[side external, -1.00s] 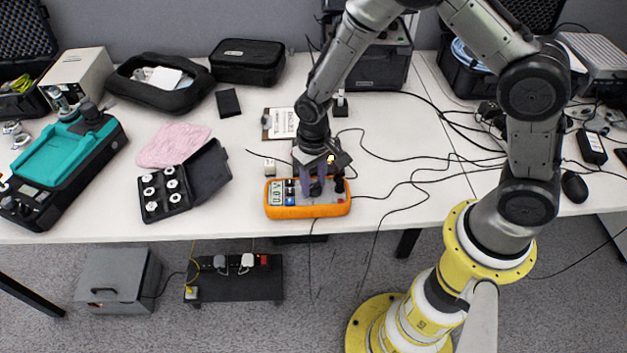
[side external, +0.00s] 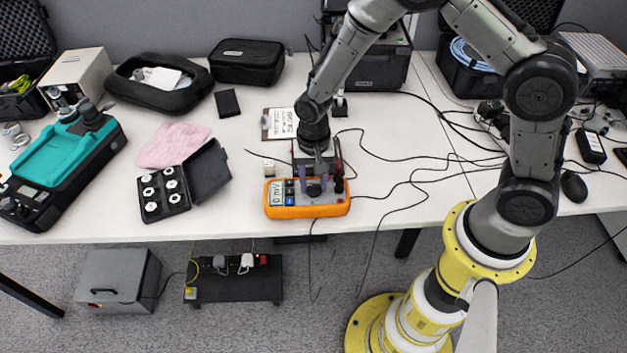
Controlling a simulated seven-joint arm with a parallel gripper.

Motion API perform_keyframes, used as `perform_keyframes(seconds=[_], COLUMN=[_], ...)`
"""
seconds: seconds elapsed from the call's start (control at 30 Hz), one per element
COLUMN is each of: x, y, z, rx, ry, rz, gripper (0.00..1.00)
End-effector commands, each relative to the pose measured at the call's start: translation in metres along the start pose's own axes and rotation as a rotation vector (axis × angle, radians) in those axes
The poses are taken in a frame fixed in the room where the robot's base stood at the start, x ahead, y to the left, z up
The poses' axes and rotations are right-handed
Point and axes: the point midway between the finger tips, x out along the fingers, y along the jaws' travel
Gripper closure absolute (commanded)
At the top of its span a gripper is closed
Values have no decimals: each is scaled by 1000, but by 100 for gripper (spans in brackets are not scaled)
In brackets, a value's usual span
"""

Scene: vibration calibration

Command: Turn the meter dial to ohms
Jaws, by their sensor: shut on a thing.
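The orange multimeter (side external: 308,211) lies face up near the front edge of the white table. Its screen (side external: 276,194) is at the left end and appears to read "0 mV". The dark round dial (side external: 314,189) is right of the screen and partly hidden by my fingers. My gripper (side external: 314,184) points down over the meter and is shut on the dial. The exact pointer position of the dial is too small to make out.
Black test leads (side external: 405,183) run from the meter's right end across the table. A small pale block (side external: 269,167) and a clipboard (side external: 280,124) stand behind the meter. An open black case (side external: 190,183) with several white pieces lies to the left.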

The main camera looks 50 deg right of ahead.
Motion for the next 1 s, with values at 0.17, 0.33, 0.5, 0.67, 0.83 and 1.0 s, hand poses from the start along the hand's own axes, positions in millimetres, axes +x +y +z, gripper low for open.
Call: perform_keyframes(seconds=[0.17, 0.33, 0.5, 0.67, 0.83, 1.0], x=[-1, -1, -1, -1, 0, -4], y=[-1, -1, -1, -1, -1, -1], z=[-1, -1, -1, 0, 0, 0], rx=[14, 15, 14, 14, 14, 14], ry=[2, 2, 3, 2, 1, 1], rz=[-4, -4, -4, -3, -2, -2], gripper=[100, 100, 50, 26, 26, 26])
